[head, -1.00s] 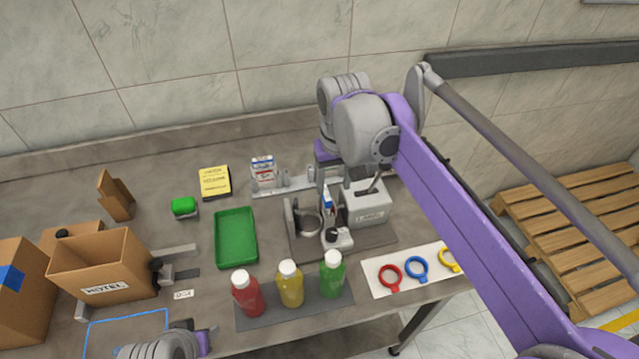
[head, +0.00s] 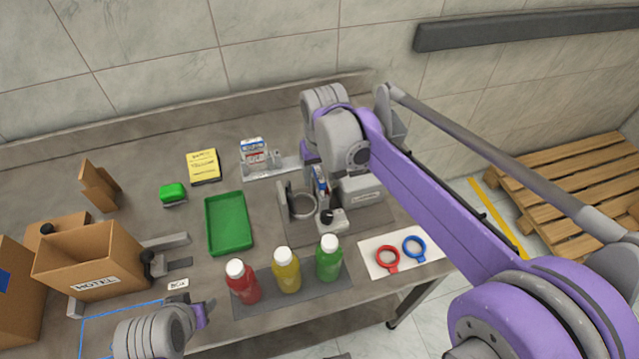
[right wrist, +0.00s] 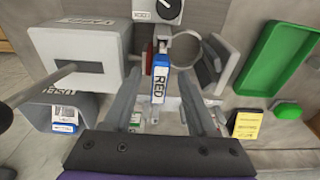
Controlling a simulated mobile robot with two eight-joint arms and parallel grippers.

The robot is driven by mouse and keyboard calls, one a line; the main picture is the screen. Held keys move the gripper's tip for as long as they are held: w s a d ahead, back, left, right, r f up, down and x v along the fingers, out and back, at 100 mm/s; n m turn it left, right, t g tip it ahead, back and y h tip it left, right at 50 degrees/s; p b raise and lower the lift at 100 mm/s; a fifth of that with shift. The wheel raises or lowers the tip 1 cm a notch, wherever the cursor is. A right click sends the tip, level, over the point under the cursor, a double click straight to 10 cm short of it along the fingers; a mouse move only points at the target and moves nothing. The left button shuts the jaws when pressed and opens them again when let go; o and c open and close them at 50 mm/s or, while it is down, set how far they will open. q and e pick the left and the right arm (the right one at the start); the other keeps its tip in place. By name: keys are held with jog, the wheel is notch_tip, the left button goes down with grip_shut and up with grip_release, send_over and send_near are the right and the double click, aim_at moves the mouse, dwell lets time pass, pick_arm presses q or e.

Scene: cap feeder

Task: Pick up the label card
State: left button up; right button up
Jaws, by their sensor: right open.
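A label card (right wrist: 160,86), blue and white with the word RED, stands upright among the fixtures of the feeder. It also shows in the head view (head: 320,182), just below my right wrist. My right gripper (right wrist: 160,100) is open, with one finger on either side of the card in the right wrist view. I cannot tell whether the fingers touch it. In the head view my right arm hides the fingertips. My left gripper (head: 203,312) is at the bottom left, and its jaws do not show clearly.
A grey feeder box (head: 362,192) and a metal ring holder (head: 301,206) stand close to the card. A rack (head: 262,172), green tray (head: 229,222), yellow pad (head: 203,167) and open carton (head: 88,262) are on the bench. Three bottles line the front, including the red one (head: 243,284).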

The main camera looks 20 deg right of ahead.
pick_arm(q)
jog(key=shift+f, duration=0.1)
pick_arm(e)
jog(key=shift+w+f, duration=0.15)
jog(key=shift+f, duration=0.6)
grip_shut()
